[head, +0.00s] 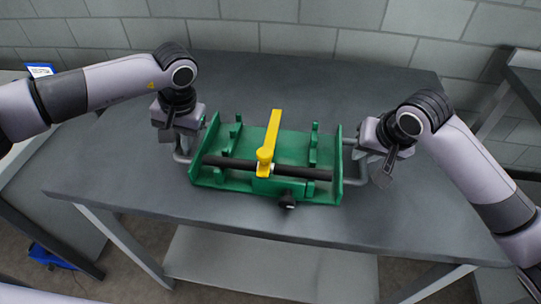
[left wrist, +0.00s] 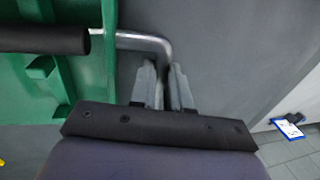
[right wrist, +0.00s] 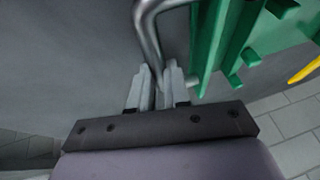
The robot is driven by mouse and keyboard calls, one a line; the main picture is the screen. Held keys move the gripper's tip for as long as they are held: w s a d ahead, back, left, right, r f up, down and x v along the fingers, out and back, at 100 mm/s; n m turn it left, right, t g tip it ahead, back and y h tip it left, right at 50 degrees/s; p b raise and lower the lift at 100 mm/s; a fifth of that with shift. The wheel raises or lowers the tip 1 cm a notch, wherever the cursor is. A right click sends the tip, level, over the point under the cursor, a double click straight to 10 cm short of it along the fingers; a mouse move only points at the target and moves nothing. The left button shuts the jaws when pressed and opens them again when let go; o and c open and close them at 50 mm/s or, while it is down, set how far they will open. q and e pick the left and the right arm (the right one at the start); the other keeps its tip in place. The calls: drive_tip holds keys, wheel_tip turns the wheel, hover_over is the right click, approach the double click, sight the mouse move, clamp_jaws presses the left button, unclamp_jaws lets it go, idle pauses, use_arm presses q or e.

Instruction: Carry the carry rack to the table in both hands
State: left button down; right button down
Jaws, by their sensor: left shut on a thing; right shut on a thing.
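The green carry rack (head: 230,181) is at the table (head: 105,180), over its front middle part. It has metal side handles, a dark bar across it and a yellow lever (head: 273,135). I cannot tell whether its underside touches the table top. My left gripper (head: 181,140) is shut on the left handle; the left wrist view shows its fingers (left wrist: 165,85) around the bent metal bar (left wrist: 145,40). My right gripper (head: 382,150) is shut on the right handle; the right wrist view shows its fingers (right wrist: 159,85) around that bar (right wrist: 148,30). The rack looks about level.
The grey table top is clear around the rack. A block wall (head: 290,38) stands behind it. Another bench (head: 525,75) is at the far right, and a lighter surface (head: 35,170) at the left. A blue item (head: 50,257) lies low on the left.

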use_arm(q)
drive_tip(key=shift+w+r, duration=0.1)
drive_tip(key=shift+r, duration=0.15)
use_arm(e)
drive_tip(key=shift+w+r, duration=0.1)
drive_tip(key=shift+r, duration=0.15)
